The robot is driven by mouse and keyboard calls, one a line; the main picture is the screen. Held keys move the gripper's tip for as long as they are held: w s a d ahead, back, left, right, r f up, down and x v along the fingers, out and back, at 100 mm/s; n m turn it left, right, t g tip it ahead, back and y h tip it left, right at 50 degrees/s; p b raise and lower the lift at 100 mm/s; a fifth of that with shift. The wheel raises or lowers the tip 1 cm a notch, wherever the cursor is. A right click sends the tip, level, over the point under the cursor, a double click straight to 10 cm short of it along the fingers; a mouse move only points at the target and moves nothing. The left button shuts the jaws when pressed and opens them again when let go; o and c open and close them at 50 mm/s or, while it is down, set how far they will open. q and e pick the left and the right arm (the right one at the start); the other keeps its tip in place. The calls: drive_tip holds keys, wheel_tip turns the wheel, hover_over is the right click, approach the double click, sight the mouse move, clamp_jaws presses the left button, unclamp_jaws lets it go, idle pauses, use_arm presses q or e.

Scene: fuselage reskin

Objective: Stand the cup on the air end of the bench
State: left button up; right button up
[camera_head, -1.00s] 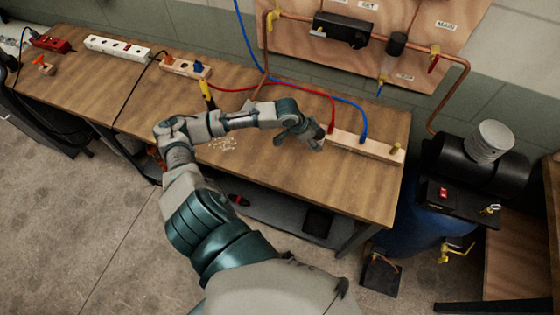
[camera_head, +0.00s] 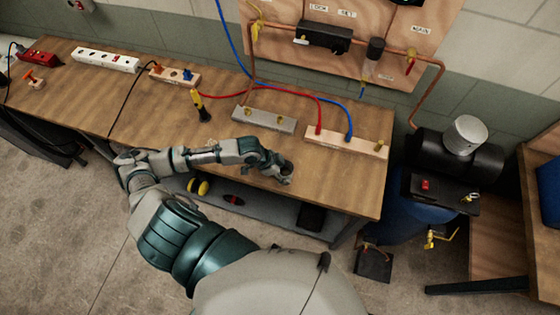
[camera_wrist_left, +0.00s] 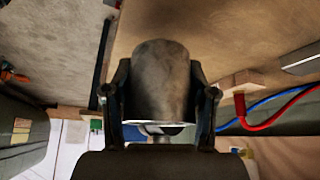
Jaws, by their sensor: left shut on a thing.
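In the left wrist view, a dull grey metal cup (camera_wrist_left: 161,80) sits between my two dark fingers, which are shut on its sides. My left gripper (camera_head: 282,173) shows in the head view over the front part of the wooden bench (camera_head: 345,192), toward its right end. The cup cannot be made out clearly there; the gripper and wrist hide it. I cannot tell whether it touches the bench top. The right end of the bench stands beside a black compressor (camera_head: 475,165) on a blue tank. My right gripper is out of view.
A wooden block (camera_head: 350,143) with red and blue hoses and a grey block (camera_head: 262,120) with brass fittings lie along the back. A yellow-handled tool (camera_head: 200,106) stands left of them. The front right of the bench top is bare.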

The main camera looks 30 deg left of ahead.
use_arm(q)
drive_tip(key=w+a, duration=0.4)
drive_tip(key=shift+w+a+f, duration=0.35)
drive_tip(key=shift+a+f, duration=0.05)
drive_tip(key=shift+d+f+p, duration=0.2)
drive_tip(key=shift+f, duration=0.65)
drive_tip(key=shift+d+f+p, duration=0.15)
drive_tip(key=shift+f+p, duration=0.05)
drive_tip(key=shift+f, duration=0.65)
drive_tip(key=o, duration=1.1)
drive_tip(key=shift+o, duration=0.9)
drive_tip(key=shift+a+f, duration=0.1)
drive_tip(key=shift+a, duration=0.15)
drive_tip(key=v, duration=1.2)
drive_tip(key=shift+d, duration=0.1)
